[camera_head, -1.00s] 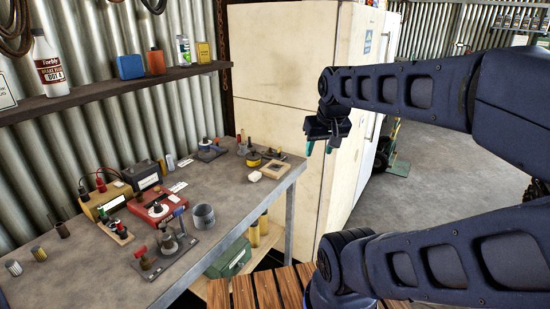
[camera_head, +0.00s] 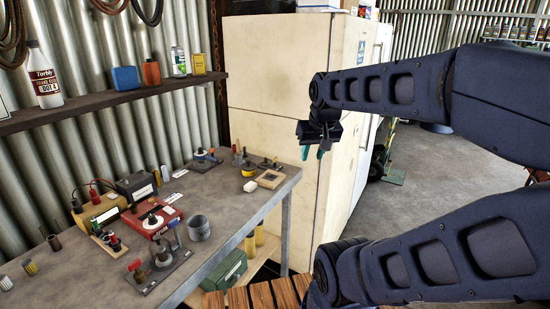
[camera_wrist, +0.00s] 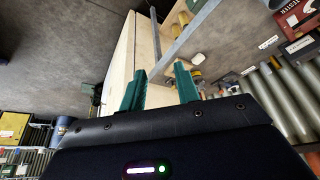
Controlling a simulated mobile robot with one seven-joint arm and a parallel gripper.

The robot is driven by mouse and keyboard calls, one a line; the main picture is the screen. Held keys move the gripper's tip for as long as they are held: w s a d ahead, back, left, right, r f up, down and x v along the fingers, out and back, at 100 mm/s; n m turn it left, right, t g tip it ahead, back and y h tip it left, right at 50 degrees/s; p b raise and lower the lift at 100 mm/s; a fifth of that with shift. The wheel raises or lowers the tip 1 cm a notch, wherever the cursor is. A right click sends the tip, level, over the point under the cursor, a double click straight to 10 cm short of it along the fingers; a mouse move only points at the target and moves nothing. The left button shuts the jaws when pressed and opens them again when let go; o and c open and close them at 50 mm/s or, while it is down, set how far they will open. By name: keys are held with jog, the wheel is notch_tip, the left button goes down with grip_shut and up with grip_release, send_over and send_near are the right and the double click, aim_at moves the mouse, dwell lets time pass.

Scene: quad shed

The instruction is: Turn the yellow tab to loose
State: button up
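A small round yellow piece (camera_head: 250,170) sits among small fixtures at the far right end of the workbench (camera_head: 205,263). I cannot tell whether it is the yellow tab or which way it is turned. A bit of yellow also shows beyond the right fingertip in the wrist view (camera_wrist: 196,75). My gripper (camera_head: 314,152) hangs in the air to the right of the bench, in front of the cream cabinet. In the wrist view my gripper (camera_wrist: 160,80) has its two teal fingers apart with nothing between them.
A red tester box (camera_head: 152,217), a grey cup (camera_head: 199,228) and a lever fixture (camera_head: 162,257) stand nearer on the bench. The cream cabinet (camera_head: 267,65) rises behind its right end. A shelf (camera_head: 100,105) with bottles runs along the wall above.

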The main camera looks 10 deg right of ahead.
jog(key=w+r+m+g, duration=0.1)
jog(key=w+r+m, duration=0.15)
jog(key=w, duration=1.05)
jog(key=m+g, duration=0.3)
jog(key=m, duration=0.3)
send_over(275, 158)
notch_tip(275, 158, down, 17)
jog(key=f, duration=1)
jog(key=shift+w+f, duration=0.2)
jog(key=shift+f, duration=0.2)
grip_shut()
